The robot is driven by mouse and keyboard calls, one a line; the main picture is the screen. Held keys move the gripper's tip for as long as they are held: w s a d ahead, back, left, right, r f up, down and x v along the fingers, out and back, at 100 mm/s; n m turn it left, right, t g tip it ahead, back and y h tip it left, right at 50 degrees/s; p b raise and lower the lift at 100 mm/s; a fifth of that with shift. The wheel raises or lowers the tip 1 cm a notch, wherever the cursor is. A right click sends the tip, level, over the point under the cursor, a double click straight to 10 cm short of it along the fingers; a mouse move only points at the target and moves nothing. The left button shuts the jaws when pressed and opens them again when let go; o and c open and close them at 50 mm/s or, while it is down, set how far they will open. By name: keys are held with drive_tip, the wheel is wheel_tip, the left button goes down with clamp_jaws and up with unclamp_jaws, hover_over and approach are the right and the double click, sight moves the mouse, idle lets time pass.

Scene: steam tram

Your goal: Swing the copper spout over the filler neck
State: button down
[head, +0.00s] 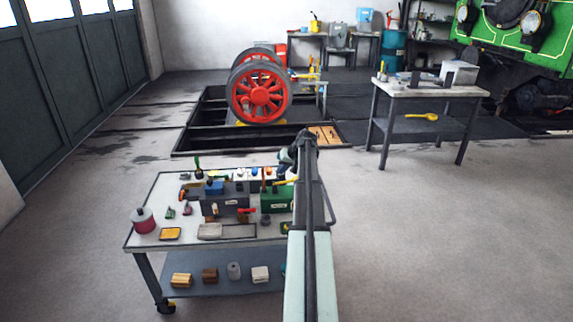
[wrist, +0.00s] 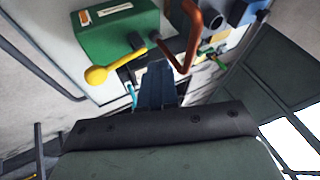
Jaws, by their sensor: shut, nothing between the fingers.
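The copper spout (wrist: 186,42) is a bent orange-brown pipe at the top middle of the wrist view, beside a green box (wrist: 115,32). My gripper (wrist: 158,68) is shut and empty, its blue-grey fingers near the spout's lower bend; I cannot tell whether they touch it. A dark round fitting (wrist: 213,16) lies just right of the spout; I cannot tell whether it is the filler neck. In the head view the spout is too small to make out surely, and my arm hides part of the bench.
A yellow-knobbed lever (wrist: 97,75) sticks out from the green box, left of my fingers. The wheeled bench (head: 145,232) carries several small items, including a red-and-grey can (head: 144,221). A grey table (head: 430,91) stands to the right at the back. Open floor lies right of my arm.

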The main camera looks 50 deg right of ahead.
sight(264, 178)
drive_tip(key=shift+w+a+f, duration=0.4)
drive_tip(key=shift+w+a, duration=0.1)
drive_tip(key=shift+w, duration=0.15)
drive_tip(key=shift+w+a+f, duration=0.45)
drive_tip(key=shift+w, duration=0.2)
drive_tip(key=shift+w+a+f, duration=0.4)
drive_tip(key=shift+w+a, duration=0.1)
drive_tip(key=shift+w, duration=0.15)
drive_tip(key=shift+a, duration=0.15)
drive_tip(key=a+m+h, duration=0.1)
drive_tip(key=w+a+m+h, duration=0.1)
drive_tip(key=m, duration=0.1)
drive_tip(key=shift+w+a, duration=0.1)
drive_tip(key=shift+w, duration=0.15)
drive_tip(key=w+a+m+g+h, duration=0.2)
drive_tip(key=w+a+m+h, duration=0.1)
drive_tip(key=w+m, duration=0.4)
drive_tip(key=shift+w+m+h, duration=0.4)
drive_tip(key=shift+w, duration=0.25)
